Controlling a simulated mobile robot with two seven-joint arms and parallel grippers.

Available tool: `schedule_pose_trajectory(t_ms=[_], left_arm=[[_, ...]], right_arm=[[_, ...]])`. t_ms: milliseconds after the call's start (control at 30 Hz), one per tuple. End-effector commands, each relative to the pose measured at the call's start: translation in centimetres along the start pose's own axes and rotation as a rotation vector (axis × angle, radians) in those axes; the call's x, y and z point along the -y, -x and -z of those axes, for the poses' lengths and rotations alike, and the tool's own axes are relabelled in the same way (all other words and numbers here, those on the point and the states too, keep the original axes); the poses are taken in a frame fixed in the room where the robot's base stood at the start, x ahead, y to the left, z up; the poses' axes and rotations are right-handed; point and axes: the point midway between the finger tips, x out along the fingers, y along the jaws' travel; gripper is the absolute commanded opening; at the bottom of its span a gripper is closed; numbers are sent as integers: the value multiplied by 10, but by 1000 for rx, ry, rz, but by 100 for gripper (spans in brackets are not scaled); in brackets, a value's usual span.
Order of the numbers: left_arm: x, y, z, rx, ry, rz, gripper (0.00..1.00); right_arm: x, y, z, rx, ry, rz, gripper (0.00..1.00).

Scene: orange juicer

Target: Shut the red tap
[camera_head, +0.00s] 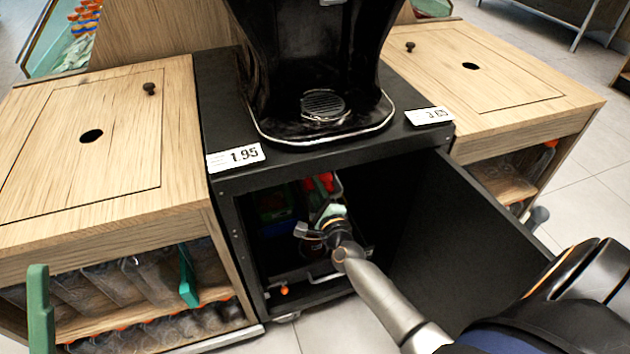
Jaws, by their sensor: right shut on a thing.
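A black juicer (318,60) stands on a black cabinet (330,152) whose front door (430,220) hangs open to the right. Inside the dark opening, a small red part (320,183), which looks like the red tap, shows near the top. My right arm reaches in from the lower right. My right gripper (322,216) is inside the opening, just below and in front of the red part, shut on what appears to be the tap. The jaws are small and dark, so the exact contact is hidden. My left gripper is not in view.
Wooden counters with knobs and round holes stand left (110,150) and right (490,70). Clear bottles (110,290) fill the left lower shelf, with green upright pieces (188,275) in front. The open door bounds the room right of my arm.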

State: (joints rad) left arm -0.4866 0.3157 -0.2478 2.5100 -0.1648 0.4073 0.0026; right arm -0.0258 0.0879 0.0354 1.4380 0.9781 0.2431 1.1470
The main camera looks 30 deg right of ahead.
Motion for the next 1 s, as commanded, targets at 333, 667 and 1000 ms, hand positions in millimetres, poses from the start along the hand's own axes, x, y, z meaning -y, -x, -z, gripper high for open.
schedule_pose_trajectory(t_ms=[333, 667, 1000], left_arm=[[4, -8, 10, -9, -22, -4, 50], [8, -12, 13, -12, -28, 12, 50], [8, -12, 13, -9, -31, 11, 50]], right_arm=[[-4, 0, 2, -3, 283, -2, 0], [-8, 0, 3, -3, 432, -2, 0], [-8, 0, 4, -3, 469, 0, 0]])
